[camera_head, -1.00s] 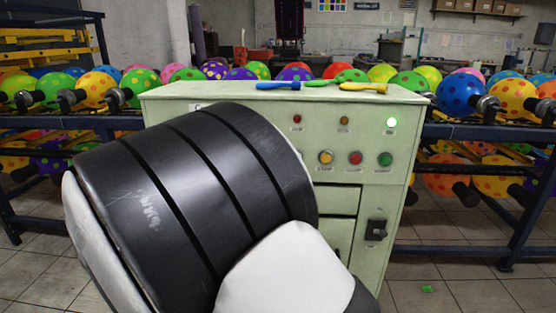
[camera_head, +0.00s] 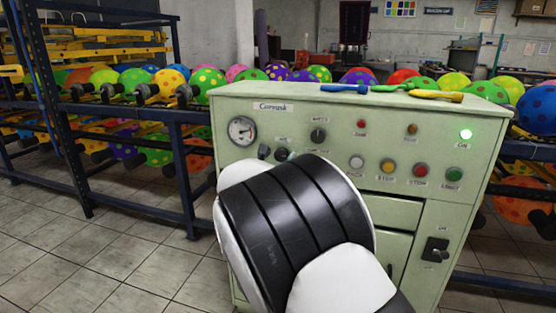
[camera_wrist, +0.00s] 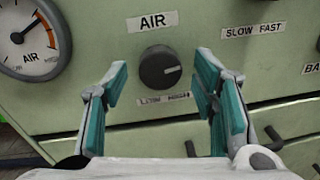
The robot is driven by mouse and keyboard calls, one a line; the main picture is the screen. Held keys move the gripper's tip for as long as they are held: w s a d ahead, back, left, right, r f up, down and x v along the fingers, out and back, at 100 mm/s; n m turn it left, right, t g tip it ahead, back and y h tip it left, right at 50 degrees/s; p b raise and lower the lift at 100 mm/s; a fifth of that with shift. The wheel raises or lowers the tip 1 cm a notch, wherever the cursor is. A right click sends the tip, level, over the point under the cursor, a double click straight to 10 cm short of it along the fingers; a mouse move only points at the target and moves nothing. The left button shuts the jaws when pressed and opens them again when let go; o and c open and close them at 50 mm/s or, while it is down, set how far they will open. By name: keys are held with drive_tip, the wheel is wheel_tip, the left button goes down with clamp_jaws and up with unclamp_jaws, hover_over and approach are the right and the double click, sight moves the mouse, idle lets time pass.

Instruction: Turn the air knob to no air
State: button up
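The black round air knob (camera_wrist: 160,71) sits on the pale green machine panel under the AIR label, in the middle of the wrist view. Its white mark points right and slightly up. The small label below it is blurred. My gripper (camera_wrist: 160,80) is open, its teal-padded fingers apart on the left and right of the knob. I see a gap on both sides, so it does not hold the knob. In the head view my arm covers most of the gripper, and the knob area is hard to make out.
An air gauge (camera_head: 242,130) is left of the knob and shows in the wrist view (camera_wrist: 30,38). Balloons (camera_head: 205,84) fill racks behind. Deflated balloons (camera_head: 436,95) lie on top.

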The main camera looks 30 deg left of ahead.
drive_tip(key=c, duration=1.1)
drive_tip(key=shift+o, duration=0.2)
drive_tip(key=shift+f+b, duration=0.1)
drive_tip(key=shift+b, duration=0.45)
